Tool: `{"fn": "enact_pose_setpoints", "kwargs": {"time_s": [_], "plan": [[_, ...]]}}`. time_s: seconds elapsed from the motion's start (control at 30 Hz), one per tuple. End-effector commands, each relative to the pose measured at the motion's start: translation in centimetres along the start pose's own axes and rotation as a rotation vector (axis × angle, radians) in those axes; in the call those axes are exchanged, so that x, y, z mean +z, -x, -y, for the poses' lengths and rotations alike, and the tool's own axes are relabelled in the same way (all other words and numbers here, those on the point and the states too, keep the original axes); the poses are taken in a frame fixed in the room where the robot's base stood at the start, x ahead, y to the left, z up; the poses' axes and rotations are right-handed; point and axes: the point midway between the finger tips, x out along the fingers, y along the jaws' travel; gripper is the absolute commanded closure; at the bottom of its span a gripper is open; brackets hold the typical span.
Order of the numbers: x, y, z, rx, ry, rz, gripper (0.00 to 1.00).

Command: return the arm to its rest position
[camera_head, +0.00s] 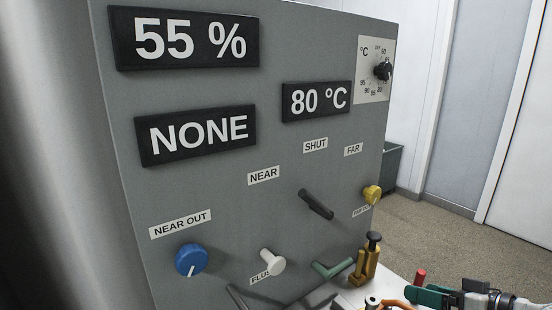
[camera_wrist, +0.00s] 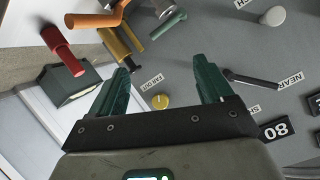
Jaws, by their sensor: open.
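My gripper (camera_head: 437,297) shows at the bottom right of the head view, its green fingers pointing left, in front of the lower right part of the grey control panel (camera_head: 220,190). In the wrist view the two green fingers of my gripper (camera_wrist: 163,85) are spread apart with nothing held between them. A yellow knob (camera_wrist: 160,101) on the panel appears in the gap between the fingers, beyond them. It also shows at the panel's right edge in the head view (camera_head: 372,194). Most of my arm is out of view.
The panel carries a blue knob (camera_head: 191,260), a white knob (camera_head: 271,261), a black lever (camera_head: 316,204) and a green lever (camera_head: 333,269). A brass fitting (camera_head: 366,264) and a red-topped part (camera_head: 420,276) stand close to my gripper. Open floor (camera_head: 450,236) lies to the right.

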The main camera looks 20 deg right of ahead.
Motion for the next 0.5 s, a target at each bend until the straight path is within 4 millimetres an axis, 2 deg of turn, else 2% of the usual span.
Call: {"fn": "enact_pose_setpoints", "kwargs": {"time_s": [0.03,0.07,0.1,0.23,0.3,0.4,0.5], "plan": [[3.2,-1.2,0.5,0.019,-0.018,0.072,0.20],[5.1,-1.7,0.8,0.035,-0.027,0.117,0.20],[7.8,-2.3,1.1,0.060,-0.038,0.182,0.20],[16.8,-2.6,2.5,0.155,-0.049,0.402,0.20],[21.5,-1.8,3.3,0.213,-0.039,0.523,0.20],[27.3,0.5,4.3,0.303,-0.006,0.687,0.20],[31.4,3.2,4.8,0.384,0.039,0.815,0.20]]}}
